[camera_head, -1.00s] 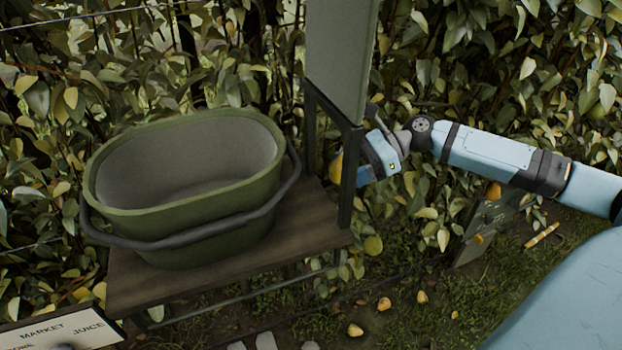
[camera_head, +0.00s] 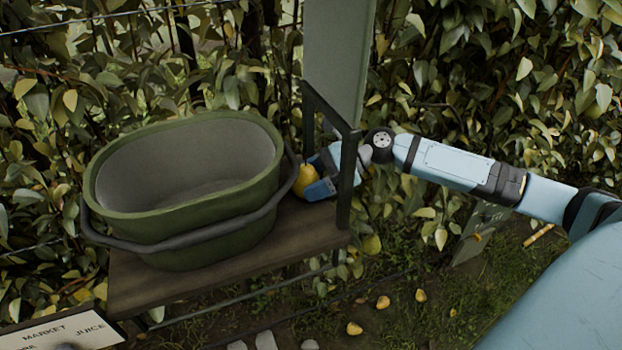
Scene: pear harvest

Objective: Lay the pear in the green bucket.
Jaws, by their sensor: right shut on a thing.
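The green bucket (camera_head: 180,222) stands on a wooden shelf at the left. It looks empty where its inside shows, and its dark handle hangs around the front. The yellow pear (camera_head: 306,181) is at the bucket's right side, outside it and near the handle's end. My right gripper (camera_head: 312,182) is shut on the pear, close beside the bucket's rim. A dark frame post partly hides the gripper. My left gripper is not in view.
The wooden shelf (camera_head: 300,238) has a dark metal frame (camera_head: 345,185) and an upright green panel (camera_head: 338,60) at its right end. Leafy hedge lies behind. Fallen pears (camera_head: 355,328) lie on the grass. A lettered sign (camera_head: 55,333) is at the lower left.

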